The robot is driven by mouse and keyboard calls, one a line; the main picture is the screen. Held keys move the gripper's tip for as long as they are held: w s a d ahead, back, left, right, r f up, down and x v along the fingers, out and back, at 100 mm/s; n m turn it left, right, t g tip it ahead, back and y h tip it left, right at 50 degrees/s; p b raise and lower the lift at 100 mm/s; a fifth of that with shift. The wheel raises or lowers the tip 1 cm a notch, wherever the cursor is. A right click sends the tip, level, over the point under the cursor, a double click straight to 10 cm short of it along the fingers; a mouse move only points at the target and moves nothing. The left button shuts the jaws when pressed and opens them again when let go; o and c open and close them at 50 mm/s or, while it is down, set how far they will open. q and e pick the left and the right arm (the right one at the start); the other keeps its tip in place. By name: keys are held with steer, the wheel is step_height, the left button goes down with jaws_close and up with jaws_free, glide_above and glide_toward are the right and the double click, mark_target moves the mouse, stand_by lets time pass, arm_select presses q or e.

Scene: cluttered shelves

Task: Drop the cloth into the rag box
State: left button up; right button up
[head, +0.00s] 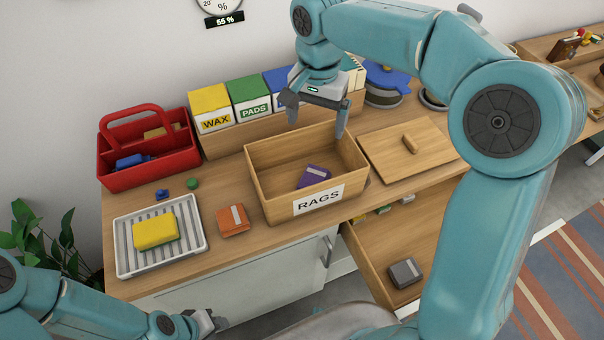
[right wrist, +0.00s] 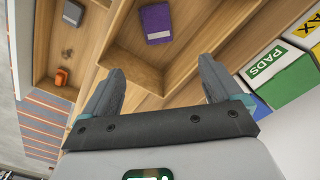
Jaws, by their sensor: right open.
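The open wooden rag box (head: 258,182), labelled RAGS, stands on the counter. A purple folded cloth (head: 313,176) with a pale band lies inside on its floor; the right wrist view also shows this purple cloth (right wrist: 156,22). My right gripper (head: 316,118) is open and empty above the back of the box, its fingers pointing down, apart from the cloth. It also shows in the right wrist view (right wrist: 160,75). My left gripper (head: 207,322) is low at the bottom edge, in front of the counter; its jaws are too unclear to read.
An orange folded cloth (head: 233,220) lies left of the box, near a striped tray (head: 190,251) with a yellow sponge (head: 155,230). A red caddy (head: 112,170) and labelled cartons (head: 212,108) stand behind. A wooden lid (head: 388,158) lies right; an open drawer holds a grey item (head: 405,272).

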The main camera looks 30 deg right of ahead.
step_height(320, 180, up, 9)
steer(key=p, duration=0.1)
steer(key=shift+r, duration=0.15)
steer(key=shift+s, duration=0.15)
stand_by(0.4)
